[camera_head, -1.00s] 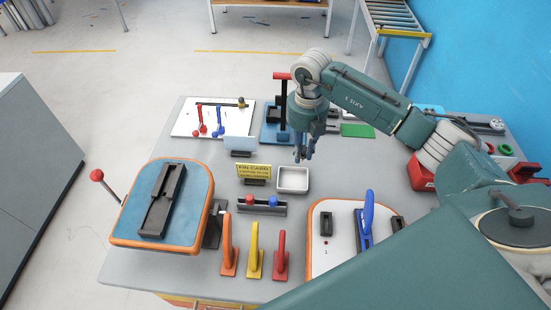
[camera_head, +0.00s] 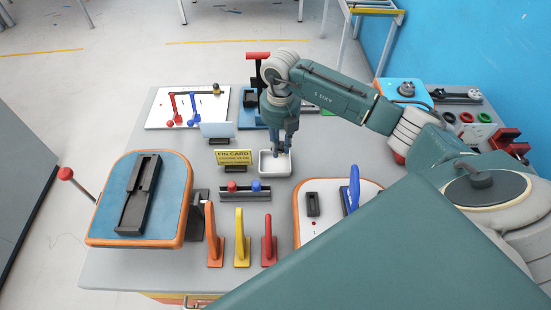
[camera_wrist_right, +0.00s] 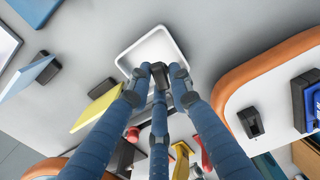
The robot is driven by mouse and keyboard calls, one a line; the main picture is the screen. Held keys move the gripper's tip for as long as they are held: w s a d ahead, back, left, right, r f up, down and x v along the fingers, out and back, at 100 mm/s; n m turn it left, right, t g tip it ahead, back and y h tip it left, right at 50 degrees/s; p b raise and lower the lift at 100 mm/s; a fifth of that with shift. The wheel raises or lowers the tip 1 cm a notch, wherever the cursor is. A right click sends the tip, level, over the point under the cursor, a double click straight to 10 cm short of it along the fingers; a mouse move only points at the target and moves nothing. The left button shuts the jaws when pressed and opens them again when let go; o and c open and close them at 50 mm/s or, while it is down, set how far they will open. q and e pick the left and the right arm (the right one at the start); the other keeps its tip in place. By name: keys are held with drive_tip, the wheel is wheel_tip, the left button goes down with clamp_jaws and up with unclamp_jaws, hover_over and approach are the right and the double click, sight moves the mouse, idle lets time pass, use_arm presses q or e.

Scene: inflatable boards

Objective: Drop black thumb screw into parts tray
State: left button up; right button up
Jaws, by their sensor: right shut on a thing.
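The parts tray is a small white square tray (camera_head: 268,168) on the grey table, just right of the yellow card. My right gripper (camera_head: 281,153) points down over the tray's rear right part in the head view. In the right wrist view its blue fingers (camera_wrist_right: 161,76) are shut on a small black piece, the thumb screw (camera_wrist_right: 160,77). Behind it lies the bare white inside of the tray (camera_wrist_right: 155,44). The screw is mostly hidden by the fingers, and its height above the tray is hard to tell. My left gripper is not in view.
A yellow fin card sign (camera_head: 234,157) stands left of the tray. In front are a black rack with red and blue knobs (camera_head: 245,194) and orange, yellow and red fins (camera_head: 240,240). A blue board (camera_head: 175,200) lies left; a white board (camera_head: 330,215) lies right.

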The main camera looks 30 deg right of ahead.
drive_tip(key=o, duration=0.9)
wheel_tip(320, 180, up, 12)
drive_tip(key=shift+f, duration=0.1)
idle(0.3)
